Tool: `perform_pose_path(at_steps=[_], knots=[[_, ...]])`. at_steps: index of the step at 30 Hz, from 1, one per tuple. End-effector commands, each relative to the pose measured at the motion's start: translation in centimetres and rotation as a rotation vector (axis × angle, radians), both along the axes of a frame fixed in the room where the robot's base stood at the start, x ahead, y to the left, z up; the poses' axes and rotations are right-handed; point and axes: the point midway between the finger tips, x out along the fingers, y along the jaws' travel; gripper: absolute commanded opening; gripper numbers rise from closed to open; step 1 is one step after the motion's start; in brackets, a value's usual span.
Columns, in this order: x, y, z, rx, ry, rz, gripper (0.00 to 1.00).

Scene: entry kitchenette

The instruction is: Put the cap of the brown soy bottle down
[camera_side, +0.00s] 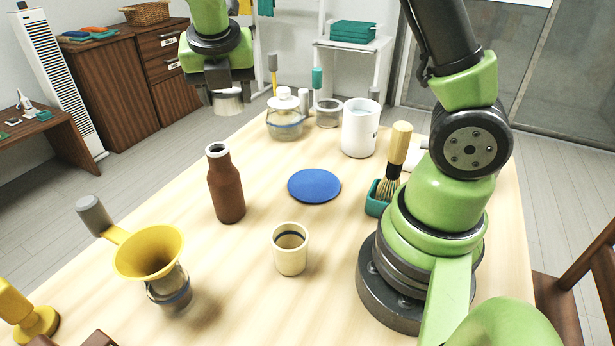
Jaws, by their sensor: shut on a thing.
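The brown soy bottle (226,187) stands upright on the wooden table, left of the middle. Its mouth is open, with a pale rim and no cap on it. My gripper (228,88) is high at the top of the view, above the far left edge of the table. It is shut on a pale, short round piece that looks like the cap (229,103), held in the air well above and behind the bottle. The fingers partly hide the cap's upper part.
A blue round mat (314,186) lies bare mid-table. Around it stand a cream cup (290,250), a white canister (360,130), a lidded glass jar (285,124), a teal holder (376,204) with a brush (397,155), and a yellow funnel (148,254) on a jar.

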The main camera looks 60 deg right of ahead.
Motion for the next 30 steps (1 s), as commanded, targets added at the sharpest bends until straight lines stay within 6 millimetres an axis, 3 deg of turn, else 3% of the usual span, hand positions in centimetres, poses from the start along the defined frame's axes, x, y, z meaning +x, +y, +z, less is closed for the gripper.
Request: perform_pose_path(at_steps=[5, 9, 12, 16, 21, 30], knots=[[-1.7, -3.9, -3.2, -0.004, 0.008, -0.546, 0.3], [-4.0, -7.2, -5.9, -0.006, 0.01, -1.097, 0.3], [-5.9, -9.1, -7.7, -0.006, 0.01, -1.483, 0.3], [-8.0, -10.7, -9.3, -0.003, 0.007, -1.876, 0.3], [-9.5, -11.5, -10.5, -0.002, 0.005, -2.149, 0.3], [-9.8, -11.6, -15.5, -0.003, 0.004, -2.201, 0.3]])
